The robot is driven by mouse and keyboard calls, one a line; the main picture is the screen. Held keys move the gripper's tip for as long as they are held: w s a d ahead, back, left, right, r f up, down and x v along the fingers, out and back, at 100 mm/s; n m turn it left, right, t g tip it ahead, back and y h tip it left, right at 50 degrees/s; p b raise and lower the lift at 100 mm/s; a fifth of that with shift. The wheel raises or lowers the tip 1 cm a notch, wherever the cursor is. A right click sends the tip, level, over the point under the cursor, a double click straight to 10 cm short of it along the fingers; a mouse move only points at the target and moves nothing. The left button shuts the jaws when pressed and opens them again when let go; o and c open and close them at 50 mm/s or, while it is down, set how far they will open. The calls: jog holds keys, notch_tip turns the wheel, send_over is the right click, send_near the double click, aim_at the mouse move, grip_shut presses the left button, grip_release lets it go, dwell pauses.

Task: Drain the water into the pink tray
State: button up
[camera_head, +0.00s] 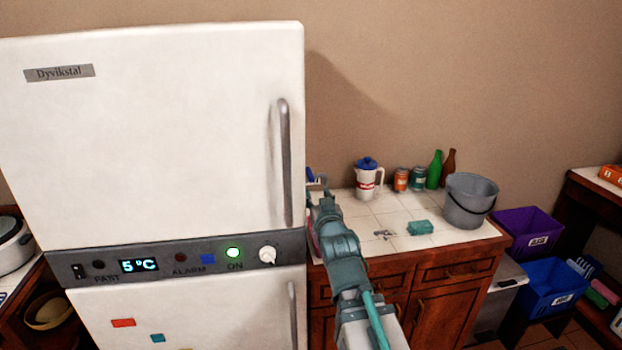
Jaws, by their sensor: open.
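My gripper (319,184) is at the far left end of the white tiled counter, close to the fridge's right side. It is open, and I see nothing held in it. A narrow pink edge (313,238) shows between the fridge and my arm. Most of it is hidden, so I cannot tell if it is the pink tray. No water is visible. A white jug (366,182) with a blue lid stands upright on the counter, right of my gripper and apart from it. A grey bucket (468,203) stands at the counter's right end; its contents cannot be made out.
The white fridge (150,140) fills the left side. Two cans (410,180), a green bottle (434,170) and a brown bottle (448,168) stand along the wall. A teal sponge-like block (420,228) lies near the counter's front. Purple (528,228) and blue bins (552,290) stand right.

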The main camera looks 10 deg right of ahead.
aim_at(311, 176)
jog(key=w+p, duration=0.4)
jog(key=w, duration=0.6)
jog(key=shift+w+p, duration=0.25)
jog(key=shift+p, duration=0.05)
grip_shut()
jog(key=shift+f, duration=0.1)
